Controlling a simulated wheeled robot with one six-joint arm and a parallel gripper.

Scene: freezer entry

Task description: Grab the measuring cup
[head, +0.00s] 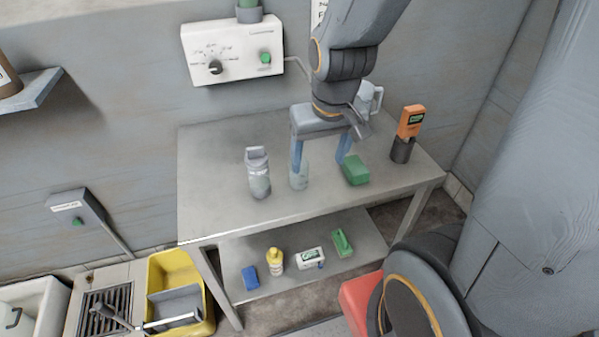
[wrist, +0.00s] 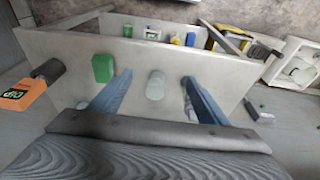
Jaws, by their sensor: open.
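A pale, see-through jug with a handle (head: 375,94), which looks most like the measuring cup, stands at the back of the metal table, partly hidden behind my arm. My gripper (head: 320,163) is open, pointing down over the table in front of the jug. Its fingers also show in the wrist view (wrist: 158,80), spread apart with nothing gripped. A clear cup (head: 299,177) without a visible handle stands by the left finger; in the wrist view this cup (wrist: 156,84) appears between the fingers.
A green block (head: 355,170) sits by the right finger. A grey bottle (head: 258,175) stands to the left. An orange meter (head: 411,121) in a dark holder stands at the right. The table's (head: 212,205) left side is clear. Several cleaning items lie on the lower shelf (head: 290,285).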

